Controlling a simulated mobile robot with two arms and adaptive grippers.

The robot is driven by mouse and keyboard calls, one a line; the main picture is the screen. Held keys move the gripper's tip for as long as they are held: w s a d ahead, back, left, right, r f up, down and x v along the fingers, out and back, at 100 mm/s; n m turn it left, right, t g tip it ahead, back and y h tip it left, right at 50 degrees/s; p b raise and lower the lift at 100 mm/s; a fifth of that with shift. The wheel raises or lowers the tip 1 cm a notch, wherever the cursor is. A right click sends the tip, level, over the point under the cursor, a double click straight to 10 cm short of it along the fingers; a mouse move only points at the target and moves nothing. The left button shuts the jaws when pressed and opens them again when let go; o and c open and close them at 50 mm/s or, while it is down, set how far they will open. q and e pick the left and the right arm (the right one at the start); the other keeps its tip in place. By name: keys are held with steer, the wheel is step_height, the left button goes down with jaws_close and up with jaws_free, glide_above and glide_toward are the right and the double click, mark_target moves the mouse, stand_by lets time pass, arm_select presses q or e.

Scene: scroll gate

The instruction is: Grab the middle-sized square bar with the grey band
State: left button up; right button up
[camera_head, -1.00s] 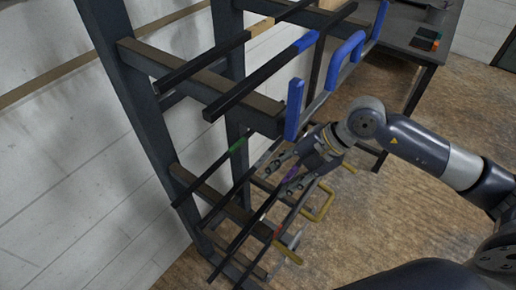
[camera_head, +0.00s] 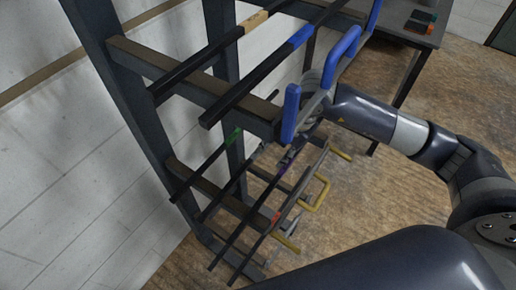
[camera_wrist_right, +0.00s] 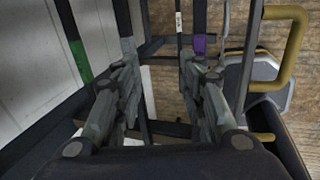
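Dark square bars lie on the lower arms of a dark rack (camera_head: 205,185). In the right wrist view, a bar with a grey band (camera_wrist_right: 127,47) runs beside the left finger; I cannot tell whether they touch. A green-banded bar (camera_wrist_right: 80,58) lies further left, and a purple-banded bar (camera_wrist_right: 199,45) is by the right finger. My right gripper (camera_wrist_right: 159,70) is open, with no bar clearly between its fingers. In the head view, the right gripper (camera_head: 285,150) is partly hidden behind the upper rack arm. The left gripper is not in view.
Upper bars carry a blue band (camera_head: 302,36) and a tan band (camera_head: 255,20). Blue upright stops (camera_head: 290,112) stand close to my right wrist. Yellow stops (camera_head: 321,192) edge the lower rack. A white wall (camera_head: 75,170) is behind; a dark table (camera_head: 405,35) stands top right.

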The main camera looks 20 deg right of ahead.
steer(key=w+a+f, duration=0.1)
steer(key=w+a+f+p, duration=0.1)
steer(key=w+a+f, duration=0.1)
steer(key=w, duration=0.1)
stand_by(0.3)
